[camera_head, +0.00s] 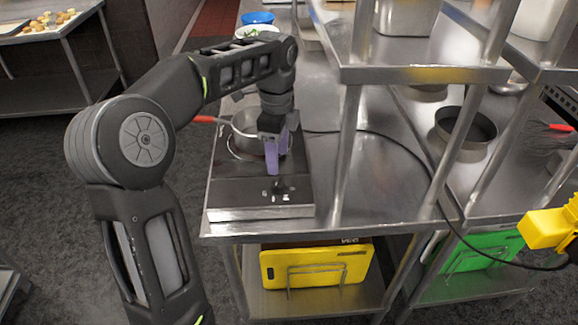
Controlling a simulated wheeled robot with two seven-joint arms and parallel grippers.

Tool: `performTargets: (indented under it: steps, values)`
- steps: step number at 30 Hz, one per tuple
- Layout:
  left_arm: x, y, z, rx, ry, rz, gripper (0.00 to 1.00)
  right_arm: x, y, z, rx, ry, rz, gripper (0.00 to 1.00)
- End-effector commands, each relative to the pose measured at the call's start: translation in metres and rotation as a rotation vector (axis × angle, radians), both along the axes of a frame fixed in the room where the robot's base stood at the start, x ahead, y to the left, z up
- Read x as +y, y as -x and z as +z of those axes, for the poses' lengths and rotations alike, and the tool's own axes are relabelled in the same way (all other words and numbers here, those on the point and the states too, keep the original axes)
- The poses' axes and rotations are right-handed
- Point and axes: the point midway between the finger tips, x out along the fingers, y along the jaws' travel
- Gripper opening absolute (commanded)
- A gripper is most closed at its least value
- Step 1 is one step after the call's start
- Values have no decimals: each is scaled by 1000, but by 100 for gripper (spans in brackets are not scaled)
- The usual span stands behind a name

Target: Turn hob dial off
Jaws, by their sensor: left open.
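The hob (225,191) is a dark metal unit at the front left corner of the steel counter. Its dial (279,188) is a small dark knob on the sloped front panel, with pale marks around it. My left gripper (273,168) has purple fingers that point down, just above and behind the dial. It is open, and the frame does not show whether it touches the dial. A steel pan (243,130) with a red handle sits on the hob behind the gripper, partly hidden by my left arm.
Steel shelf posts (348,150) rise right of the hob, under a shelf (420,74). A black cable (400,145) crosses the counter. A dark round pan (466,127) stands further right. Yellow boards (315,267) sit below. A blue bowl (258,18) is behind.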

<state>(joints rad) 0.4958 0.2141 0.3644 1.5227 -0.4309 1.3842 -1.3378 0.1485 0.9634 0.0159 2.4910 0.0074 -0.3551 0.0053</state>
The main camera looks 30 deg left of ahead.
Motion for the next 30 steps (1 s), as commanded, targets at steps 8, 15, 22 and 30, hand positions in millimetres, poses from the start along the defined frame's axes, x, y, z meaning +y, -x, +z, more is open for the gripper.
performTargets:
  steps: [8, 15, 22, 30]
  values:
    - [0, 0, -1, 1, 0, 1, 55, 0, 1, 0, 2, 0, 1, 36]
    - [0, 0, -16, 4, 1, 1, 55, 0, 1, 2, 1, 0, -1, 36]
    - [0, 1, -52, 4, 2, 1, 55, 0, 1, 7, 4, 1, -1, 36]
    - [0, 0, -78, 1, 1, 1, 55, -1, 2, 9, 5, 2, 0, 36]
